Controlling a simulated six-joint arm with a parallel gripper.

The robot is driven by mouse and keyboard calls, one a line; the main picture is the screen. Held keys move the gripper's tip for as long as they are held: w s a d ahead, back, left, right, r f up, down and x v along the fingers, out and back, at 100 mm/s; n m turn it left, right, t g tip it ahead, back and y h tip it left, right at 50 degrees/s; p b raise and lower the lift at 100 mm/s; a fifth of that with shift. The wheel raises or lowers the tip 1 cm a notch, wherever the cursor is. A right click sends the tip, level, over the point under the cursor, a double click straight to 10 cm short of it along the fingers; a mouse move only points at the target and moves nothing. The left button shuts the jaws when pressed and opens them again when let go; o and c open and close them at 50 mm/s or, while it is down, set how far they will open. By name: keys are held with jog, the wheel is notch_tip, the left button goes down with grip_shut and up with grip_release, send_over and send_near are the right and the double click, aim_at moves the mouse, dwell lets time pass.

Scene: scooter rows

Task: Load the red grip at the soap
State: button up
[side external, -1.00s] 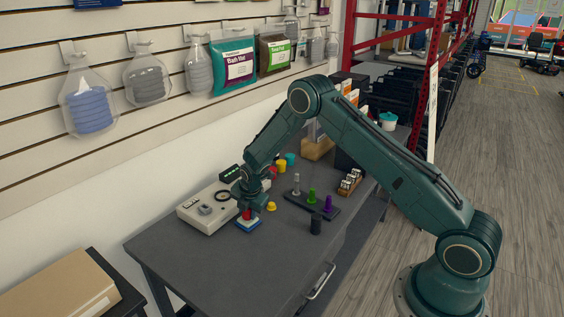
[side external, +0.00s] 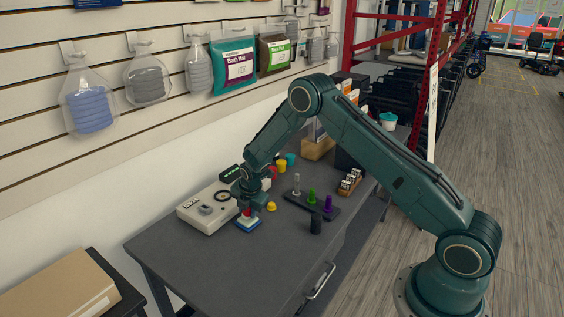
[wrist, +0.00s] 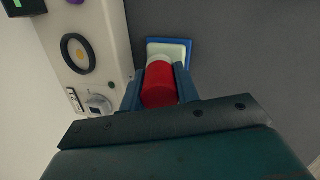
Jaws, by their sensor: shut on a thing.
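My gripper (wrist: 158,88) is shut on the red grip (wrist: 159,86), a red cylinder with a pale end at its far side. In the side external view the red grip (side external: 247,212) shows only as a small patch below my gripper (side external: 248,207). A blue-edged white pad (wrist: 181,47), which may be the soap, lies on the table just beyond the grip. It also shows in the side external view (side external: 248,225), directly under the gripper. I cannot tell whether the grip touches it.
A pale instrument box (side external: 207,208) stands close left of the gripper. A small yellow piece (side external: 271,206) lies to the right. A dark rack (side external: 312,204) holds grey, green and purple upright pieces; a black cylinder (side external: 316,226) stands before it. The table's front left (side external: 215,260) is clear.

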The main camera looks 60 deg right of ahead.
jog(key=shift+r, duration=3.2)
jog(key=shift+a, duration=0.1)
jog(key=shift+s+a+r+m+h, duration=0.1)
jog(key=shift+s+a+m+h, duration=0.2)
jog(key=shift+s+a+m, duration=0.5)
jog(key=s+a+r+m+g, duration=0.2)
jog(key=s+a+m, duration=0.2)
jog(key=s+m, duration=0.3)
jog(key=s+a+r+m+g, duration=0.2)
jog(key=s+a+m, duration=0.3)
jog(key=s+m, duration=0.3)
jog(key=shift+s+a+m+g+h, duration=0.25)
jog(key=shift+m+g, duration=0.55)
jog(key=shift+m, duration=0.4)
jog(key=shift+d+r, duration=0.1)
